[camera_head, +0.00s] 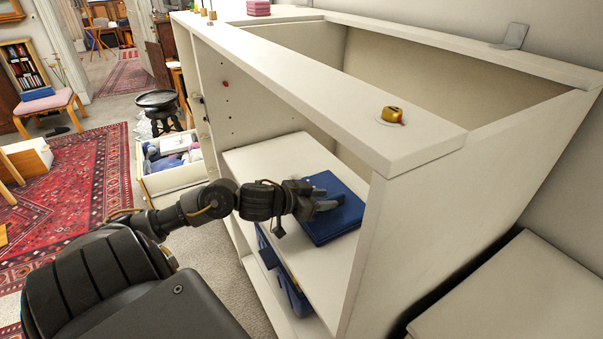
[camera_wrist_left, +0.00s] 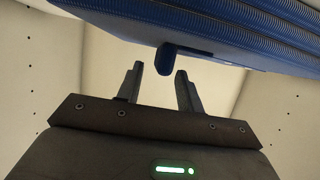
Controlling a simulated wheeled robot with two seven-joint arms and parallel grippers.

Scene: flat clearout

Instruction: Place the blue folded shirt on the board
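The blue folded shirt (camera_head: 338,223) is a flat, dark blue stack on the white board (camera_head: 262,158) inside the open cabinet. In the left wrist view it fills the top as ribbed blue layers (camera_wrist_left: 235,28), with a small blue tab sticking out. My left gripper (camera_head: 328,198) reaches in from the left and overlaps the shirt in the head view. In the wrist view its two fingers (camera_wrist_left: 160,72) stand apart, with the blue tab just beyond their tips. Contact cannot be told. My right gripper is not in view.
The cabinet's white top rail (camera_head: 330,85) and end panel (camera_head: 440,215) frame the opening. A brass tape measure (camera_head: 391,115) lies on the rail. More blue items (camera_head: 292,290) are below the board.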

